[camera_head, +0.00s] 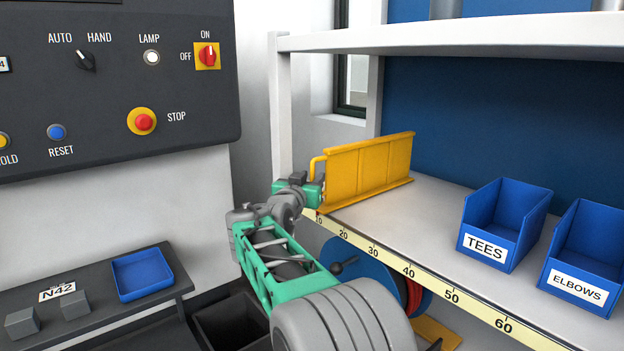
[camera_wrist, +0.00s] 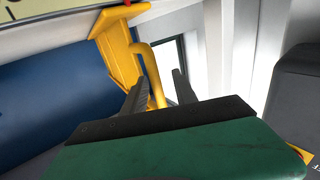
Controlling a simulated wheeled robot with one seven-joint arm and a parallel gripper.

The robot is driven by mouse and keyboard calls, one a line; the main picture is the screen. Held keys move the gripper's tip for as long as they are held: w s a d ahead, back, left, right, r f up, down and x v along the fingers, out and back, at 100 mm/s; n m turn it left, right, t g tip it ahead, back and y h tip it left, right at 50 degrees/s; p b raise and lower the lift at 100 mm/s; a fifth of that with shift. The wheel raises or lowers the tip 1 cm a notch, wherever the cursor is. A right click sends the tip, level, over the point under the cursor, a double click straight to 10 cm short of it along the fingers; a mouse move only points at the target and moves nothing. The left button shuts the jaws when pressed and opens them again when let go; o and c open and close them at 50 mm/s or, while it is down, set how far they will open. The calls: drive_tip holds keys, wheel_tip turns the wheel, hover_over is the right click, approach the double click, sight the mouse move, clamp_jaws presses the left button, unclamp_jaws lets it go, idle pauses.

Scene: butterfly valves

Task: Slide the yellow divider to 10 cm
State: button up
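The yellow divider (camera_head: 368,170) stands upright at the left end of the shelf. Its front foot is close to the 10 mark on the scale (camera_head: 372,252); a small red mark shows there. The divider's bent yellow handle (camera_head: 316,168) sticks out on its left side. My gripper (camera_head: 315,190) is at the divider's front left, beside the handle; its fingers are hard to make out there. In the wrist view, the two dark fingers of my gripper (camera_wrist: 159,82) are apart, with the handle (camera_wrist: 150,72) between them. A gap shows between the handle and the right finger.
A blue TEES bin (camera_head: 505,226) and a blue ELBOWS bin (camera_head: 590,255) stand farther right on the shelf (camera_head: 430,205). The shelf between divider and TEES bin is clear. A white post (camera_head: 281,115) rises just left of the divider. A control panel (camera_head: 110,85) is at the left.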

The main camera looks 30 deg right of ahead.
drive_tip(key=b+v, duration=0.1)
drive_tip(key=v, duration=0.6)
drive_tip(key=shift+s+a, duration=0.2)
drive_tip(key=shift+a, duration=0.05)
drive_tip(key=s+a+f+n+g+y+p, duration=0.1)
drive_tip(key=s+a+f+n+y+p, duration=0.1)
drive_tip(key=s+a+f+y, duration=0.25)
drive_tip(key=s+a+f+n+g+y+p, duration=0.1)
drive_tip(key=s+a+f+n+y+p, duration=0.2)
drive_tip(key=a+f, duration=0.35)
drive_tip(key=s+a+f+n+g+y, duration=0.2)
drive_tip(key=s+a+f, duration=0.4)
drive_tip(key=s, duration=0.3)
drive_tip(key=s+a+f+n+g+y+p, duration=0.1)
drive_tip(key=s+a+f+n+g+y, duration=0.2)
drive_tip(key=s, duration=0.6)
drive_tip(key=a+f+g+y, duration=0.1)
drive_tip(key=a+f, duration=0.1)
drive_tip(key=a, duration=0.1)
drive_tip(key=shift+s+a+f+p, duration=0.25)
drive_tip(key=shift+a+f+p, duration=0.05)
drive_tip(key=shift+a+f, duration=0.1)
drive_tip(key=shift+d, duration=0.1)
